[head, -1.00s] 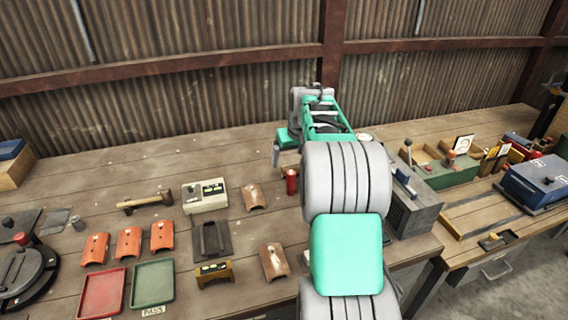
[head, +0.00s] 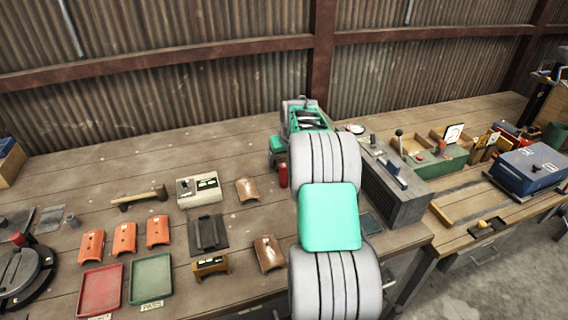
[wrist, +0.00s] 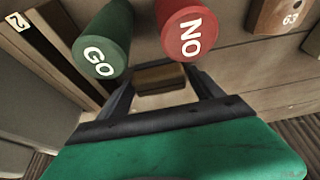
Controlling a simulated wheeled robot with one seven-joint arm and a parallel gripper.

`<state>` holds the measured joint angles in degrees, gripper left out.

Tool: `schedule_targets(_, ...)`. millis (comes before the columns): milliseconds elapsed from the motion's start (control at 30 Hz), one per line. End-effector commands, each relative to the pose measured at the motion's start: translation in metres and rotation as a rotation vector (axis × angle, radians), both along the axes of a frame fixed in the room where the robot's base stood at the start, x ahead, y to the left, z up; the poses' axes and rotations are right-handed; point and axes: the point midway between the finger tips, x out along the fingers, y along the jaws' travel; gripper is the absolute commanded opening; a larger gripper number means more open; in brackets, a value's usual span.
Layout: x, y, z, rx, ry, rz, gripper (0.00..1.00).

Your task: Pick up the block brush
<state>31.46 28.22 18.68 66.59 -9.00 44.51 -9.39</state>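A brown block (wrist: 160,77), which looks like the block brush, shows in the wrist view between and just beyond my fingertips. Its far end and underside are hard to make out. My gripper (wrist: 161,88) is open, with one dark finger at each side of the block. I cannot tell whether the fingers touch it. In the head view my gripper (head: 278,150) is low over the back of the bench, partly behind my arm. No block brush can be made out there.
A green GO cylinder (wrist: 103,48) and a red NO cylinder (wrist: 187,32) stand close beyond my fingers. The red one also shows in the head view (head: 283,175). A grey machine (head: 395,190) stands right of my arm. Orange blocks and trays (head: 101,291) lie left.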

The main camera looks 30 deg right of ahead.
Motion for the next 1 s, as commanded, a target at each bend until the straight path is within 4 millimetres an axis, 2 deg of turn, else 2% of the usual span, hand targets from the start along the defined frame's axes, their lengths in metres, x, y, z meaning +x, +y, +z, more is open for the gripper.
schedule_targets(67,-0.0001,0.0000,0.0002,0.000,0.000,0.000,0.69)
schedule_targets(633,-0.0003,0.0000,0.0003,0.000,0.000,0.000,0.22)
schedule_targets(867,0.0000,-0.0002,0.0012,0.000,-0.001,0.000,0.22)
schedule_targets(1000,0.0002,-0.0004,0.0089,-0.001,-0.002,0.000,0.22)
